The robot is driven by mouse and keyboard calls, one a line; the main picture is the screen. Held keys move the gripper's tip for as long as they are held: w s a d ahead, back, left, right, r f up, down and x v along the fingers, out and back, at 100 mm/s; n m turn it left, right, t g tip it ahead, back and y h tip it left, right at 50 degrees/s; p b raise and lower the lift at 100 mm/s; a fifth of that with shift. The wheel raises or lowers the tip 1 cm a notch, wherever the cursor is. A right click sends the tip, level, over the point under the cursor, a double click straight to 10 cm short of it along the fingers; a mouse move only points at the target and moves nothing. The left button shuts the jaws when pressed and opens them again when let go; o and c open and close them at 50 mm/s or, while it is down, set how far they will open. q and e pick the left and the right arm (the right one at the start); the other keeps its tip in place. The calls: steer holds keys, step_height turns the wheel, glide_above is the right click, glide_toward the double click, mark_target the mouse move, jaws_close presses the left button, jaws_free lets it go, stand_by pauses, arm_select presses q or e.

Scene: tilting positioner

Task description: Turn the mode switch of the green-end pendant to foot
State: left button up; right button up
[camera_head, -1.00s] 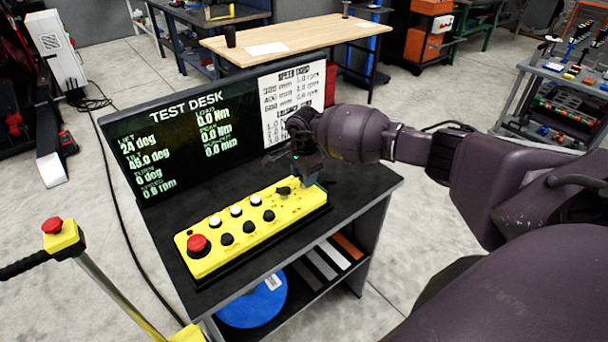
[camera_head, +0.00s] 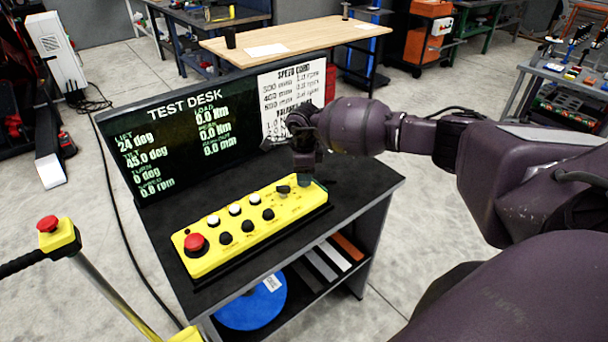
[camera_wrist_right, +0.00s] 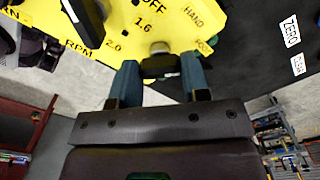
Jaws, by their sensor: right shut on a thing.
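The yellow pendant (camera_head: 215,263) lies on the black desk top, its green end (camera_head: 317,187) at the right. My right gripper (camera_head: 304,175) points down over that end. In the right wrist view, the two blue-grey fingers of the right gripper (camera_wrist_right: 161,80) are shut on the black mode switch (camera_wrist_right: 160,66), one on each side. My left gripper is not in view.
A black speed knob (camera_wrist_right: 87,22) with RPM marks sits close beside the mode switch. Black and white buttons and a red stop button (camera_head: 195,243) line the pendant. The test desk screen (camera_head: 185,135) stands upright behind it. Bare desk top (camera_head: 358,185) lies to the right.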

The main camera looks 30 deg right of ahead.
steer(key=shift+m, duration=2.2)
steer(key=o, duration=0.9)
step_height(320, 180, up, 11)
steer(key=shift+f+b, duration=0.1)
steer(key=shift+b, duration=0.35)
